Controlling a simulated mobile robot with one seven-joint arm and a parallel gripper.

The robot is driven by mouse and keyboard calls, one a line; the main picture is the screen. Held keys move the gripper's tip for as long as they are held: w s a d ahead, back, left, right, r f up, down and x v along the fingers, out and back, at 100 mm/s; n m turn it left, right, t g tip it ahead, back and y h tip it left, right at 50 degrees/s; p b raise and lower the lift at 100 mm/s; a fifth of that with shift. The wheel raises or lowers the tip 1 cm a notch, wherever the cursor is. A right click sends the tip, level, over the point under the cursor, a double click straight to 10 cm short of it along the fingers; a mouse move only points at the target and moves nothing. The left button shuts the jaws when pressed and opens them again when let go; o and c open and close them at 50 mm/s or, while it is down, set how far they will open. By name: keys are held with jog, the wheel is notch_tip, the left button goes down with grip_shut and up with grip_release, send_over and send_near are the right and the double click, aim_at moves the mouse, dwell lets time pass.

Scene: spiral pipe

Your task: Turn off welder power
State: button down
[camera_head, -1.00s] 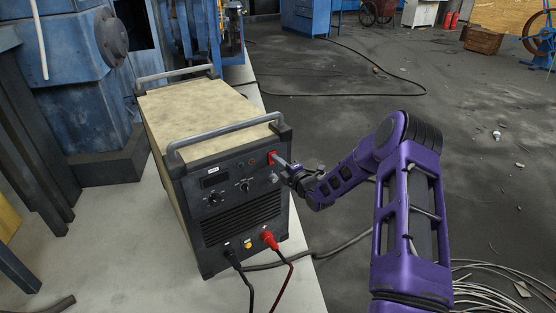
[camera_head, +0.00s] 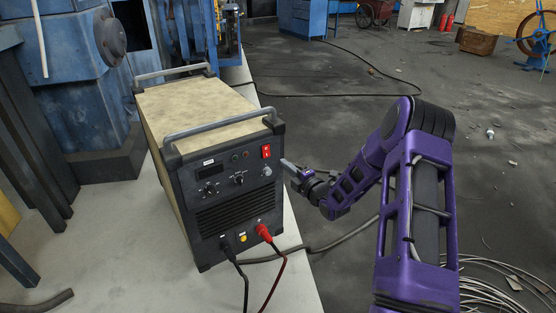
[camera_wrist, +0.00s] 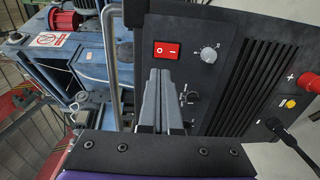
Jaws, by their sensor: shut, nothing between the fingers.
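The welder (camera_head: 205,150) is a dark box with a worn beige top and two grey handles, standing on a pale slab. Its red power switch (camera_head: 266,151) is at the upper right of the front panel. In the wrist view the red switch (camera_wrist: 166,50), marked with a circle and a line, lies just past the fingertips. I cannot tell for sure which way the rocker is tilted. My gripper (camera_head: 284,162) is shut and empty, a short way to the right of the panel and apart from it. In the wrist view its grey fingers (camera_wrist: 160,72) are together.
Knobs (camera_head: 239,180) sit on the panel below the switch. A red cable plug (camera_head: 263,231) and a black cable plug (camera_head: 227,248) are at the panel's bottom. Blue machinery (camera_head: 75,70) stands at the left. The floor to the right is mostly open, with coiled cables (camera_head: 490,295).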

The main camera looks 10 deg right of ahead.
jog(key=shift+v, duration=2)
jog(key=shift+w+r, duration=0.1)
jog(key=shift+r, duration=0.05)
